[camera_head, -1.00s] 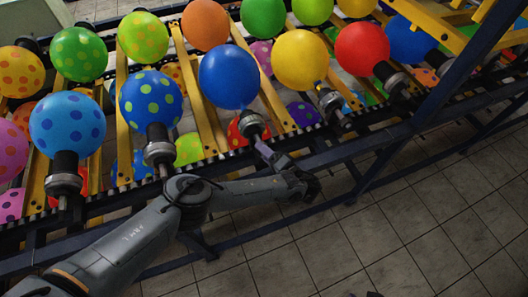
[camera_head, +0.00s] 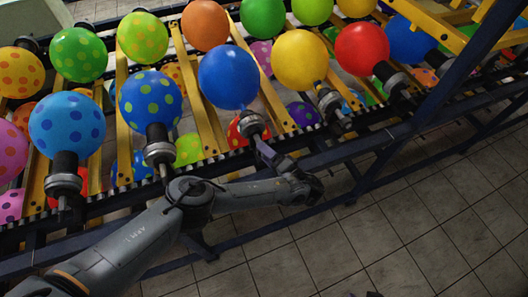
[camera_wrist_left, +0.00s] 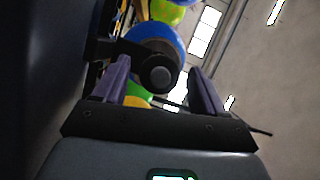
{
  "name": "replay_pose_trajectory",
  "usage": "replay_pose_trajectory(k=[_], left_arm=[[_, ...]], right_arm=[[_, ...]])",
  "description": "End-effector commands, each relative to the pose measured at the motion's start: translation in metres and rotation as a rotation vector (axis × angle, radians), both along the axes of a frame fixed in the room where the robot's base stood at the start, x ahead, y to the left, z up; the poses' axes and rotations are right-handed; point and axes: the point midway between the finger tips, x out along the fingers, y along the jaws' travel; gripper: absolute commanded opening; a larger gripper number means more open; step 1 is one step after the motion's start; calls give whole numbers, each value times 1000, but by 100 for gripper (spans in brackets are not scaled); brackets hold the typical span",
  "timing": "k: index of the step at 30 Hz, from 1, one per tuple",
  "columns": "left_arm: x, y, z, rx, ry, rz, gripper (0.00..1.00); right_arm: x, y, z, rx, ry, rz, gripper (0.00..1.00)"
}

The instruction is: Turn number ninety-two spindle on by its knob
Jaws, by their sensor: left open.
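A plain blue balloon (camera_head: 228,77) sits on a spindle (camera_head: 252,123) with a dark holder and a metal collar. No spindle number is legible, so I cannot confirm it is ninety-two. My left gripper (camera_head: 262,145) is at the outer end of this spindle, coming from below right. In the left wrist view, a round dark knob (camera_wrist_left: 159,76) lies in front of the blue balloon (camera_wrist_left: 153,40). The purple fingers of the left gripper (camera_wrist_left: 160,85) are apart on either side of it. I cannot tell whether they touch it. Small dark parts at the head view's bottom edge are unclear.
Other spindles with balloons line the rack: a blue one with green dots (camera_head: 150,100), a yellow one (camera_head: 300,59) and a red one (camera_head: 362,48). A dark blue rail (camera_head: 385,139) runs along the front. The tiled floor (camera_head: 430,225) is clear.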

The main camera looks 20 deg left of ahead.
Motion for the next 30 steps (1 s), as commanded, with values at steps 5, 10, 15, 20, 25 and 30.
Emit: replay_pose_trajectory(k=[5,10,15,20,25,30], left_arm=[[-13,-28,7,-1,1,-2,72],[-26,-54,8,-1,2,-1,72],[-36,-73,7,0,1,-1,72],[-41,-83,7,1,1,-1,72],[-42,-86,7,-1,0,-1,72],[-42,-86,7,0,1,-1,72]], right_arm=[[0,-1,10,-5,3,3,43],[0,-1,24,-4,-2,3,43],[0,-1,30,-3,-1,2,43],[0,0,31,0,-1,0,43],[0,1,31,4,0,-3,43],[0,1,31,5,0,-4,43]])
